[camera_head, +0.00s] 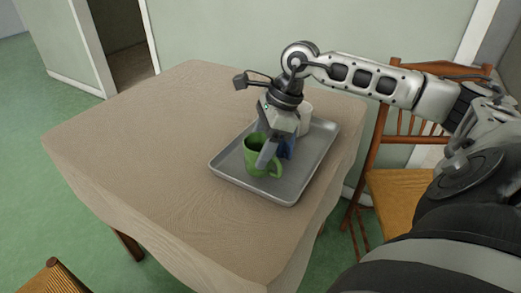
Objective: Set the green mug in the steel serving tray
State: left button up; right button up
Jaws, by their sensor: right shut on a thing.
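The green mug (252,151) is upright over the near-left part of the steel serving tray (287,190), its handle toward the lower right. My right gripper (267,154) points down at the mug and is shut on it, with a grey finger across its side. I cannot tell whether the mug's base touches the tray floor. The tray lies on the table's right side. My left gripper is not in view.
A white cup (305,118) and a blue item (288,148) stand in the tray behind the mug, partly hidden by my right gripper. A wooden chair (390,195) stands at the right, and part of another (55,278) shows at the lower left.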

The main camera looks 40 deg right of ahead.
jog(key=shift+f, duration=0.75)
jog(key=shift+f, duration=0.1)
jog(key=o, duration=1.1)
jog(key=shift+r, duration=0.25)
jog(key=v, duration=1.1)
jog(key=shift+d+r+p, duration=0.15)
jog(key=shift+r+p, duration=0.15)
jog(key=shift+p, duration=0.05)
jog(key=shift+s, duration=0.1)
